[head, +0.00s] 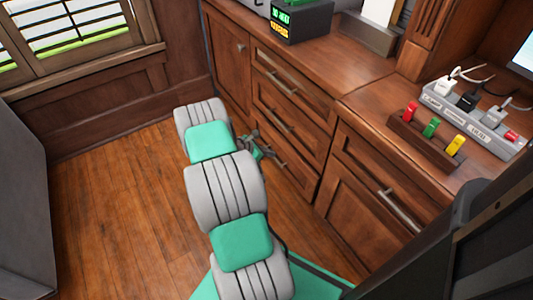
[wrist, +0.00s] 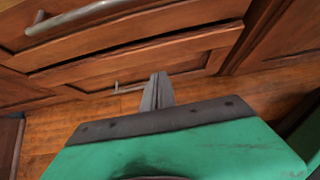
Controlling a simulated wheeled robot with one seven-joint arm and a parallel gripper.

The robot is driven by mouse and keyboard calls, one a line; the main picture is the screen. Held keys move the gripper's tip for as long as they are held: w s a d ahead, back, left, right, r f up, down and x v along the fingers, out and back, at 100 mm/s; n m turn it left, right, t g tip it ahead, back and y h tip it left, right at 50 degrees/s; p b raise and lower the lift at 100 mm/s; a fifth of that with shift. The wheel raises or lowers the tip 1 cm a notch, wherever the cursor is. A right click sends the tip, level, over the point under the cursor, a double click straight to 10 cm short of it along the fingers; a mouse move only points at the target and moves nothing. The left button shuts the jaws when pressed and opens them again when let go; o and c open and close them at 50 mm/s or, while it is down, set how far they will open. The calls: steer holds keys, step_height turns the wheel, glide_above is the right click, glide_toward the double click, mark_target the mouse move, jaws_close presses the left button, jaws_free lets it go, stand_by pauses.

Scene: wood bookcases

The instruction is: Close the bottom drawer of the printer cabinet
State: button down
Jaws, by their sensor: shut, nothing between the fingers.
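The wood printer cabinet (head: 318,125) has a stack of three drawers with metal bar handles in the head view. The bottom drawer (head: 294,172) is low in the stack, partly hidden by my arm and gripper. I cannot tell whether it stands slightly out from the cabinet. My gripper (head: 262,148) is low in front of this stack. In the wrist view, my gripper (wrist: 157,88) has its fingers together and empty, pointing at the lower drawer fronts. A drawer handle (wrist: 80,15) shows at upper left. Contact with the bottom drawer is unclear.
A cabinet door (head: 228,65) is left of the stack; another drawer handle (head: 400,211) is at right. A power strip (head: 470,120) and a block with coloured switches (head: 425,140) lie on the counter. Wood floor (head: 110,200) is clear at left.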

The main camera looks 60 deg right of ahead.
mark_target(290, 151)
steer(key=s+d+f+b, duration=0.1)
steer(key=d, duration=0.1)
steer(key=s+d+f, duration=0.1)
steer(key=d, duration=0.1)
steer(key=s+d+f+b, duration=0.1)
steer(key=d, duration=0.1)
steer(key=shift+f+b, duration=0.25)
steer(key=shift+b, duration=0.1)
steer(key=shift+s+d+r, duration=0.15)
steer(key=shift+s+d, duration=0.05)
steer(key=shift+d, duration=0.15)
